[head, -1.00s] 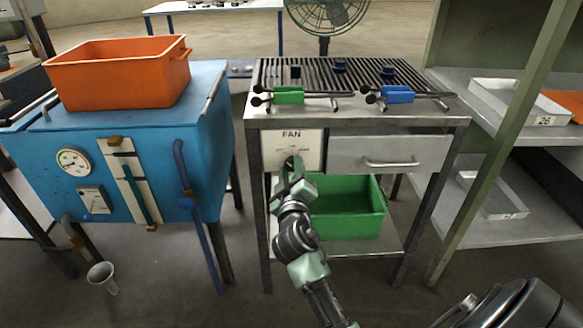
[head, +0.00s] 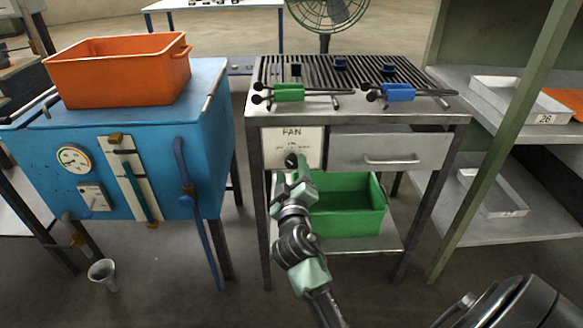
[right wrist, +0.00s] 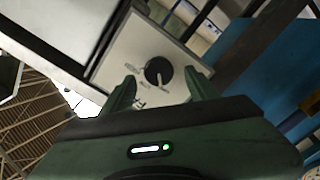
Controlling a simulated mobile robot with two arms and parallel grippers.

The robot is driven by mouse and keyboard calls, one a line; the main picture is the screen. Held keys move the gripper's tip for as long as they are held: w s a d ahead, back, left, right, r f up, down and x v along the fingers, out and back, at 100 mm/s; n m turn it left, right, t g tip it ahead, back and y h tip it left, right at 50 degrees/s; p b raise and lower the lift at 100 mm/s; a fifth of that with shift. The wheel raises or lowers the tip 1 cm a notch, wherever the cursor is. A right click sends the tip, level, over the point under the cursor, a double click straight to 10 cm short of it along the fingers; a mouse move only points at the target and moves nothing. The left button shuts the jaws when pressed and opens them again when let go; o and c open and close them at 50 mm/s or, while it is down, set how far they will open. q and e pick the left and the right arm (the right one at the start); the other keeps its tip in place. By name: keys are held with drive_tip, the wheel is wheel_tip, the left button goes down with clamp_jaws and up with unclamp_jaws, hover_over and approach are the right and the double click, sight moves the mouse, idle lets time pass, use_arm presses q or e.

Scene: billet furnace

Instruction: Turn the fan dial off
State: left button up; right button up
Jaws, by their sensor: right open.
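The black round fan dial (head: 291,160) sits on the white FAN panel (head: 291,137) at the left front of the metal bench. The dial also shows in the right wrist view (right wrist: 159,72), with a pale pointer line running toward the bottom of that picture. Its scale marks are too small to read. My right gripper (head: 297,181) is just below and in front of the dial, apart from it. In the right wrist view its two fingers (right wrist: 160,88) are open, with nothing between them and the dial beyond the tips. My left gripper is not in view.
A closed drawer (head: 390,150) is right of the panel. A green bin (head: 345,220) stands on the shelf below. Green tongs (head: 290,92) and blue tongs (head: 400,92) lie on top. A blue furnace (head: 150,180) stands left, with floor between. A fan (head: 325,12) is behind.

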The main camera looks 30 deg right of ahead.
drive_tip(key=v, duration=0.6)
drive_tip(key=shift+s, duration=0.1)
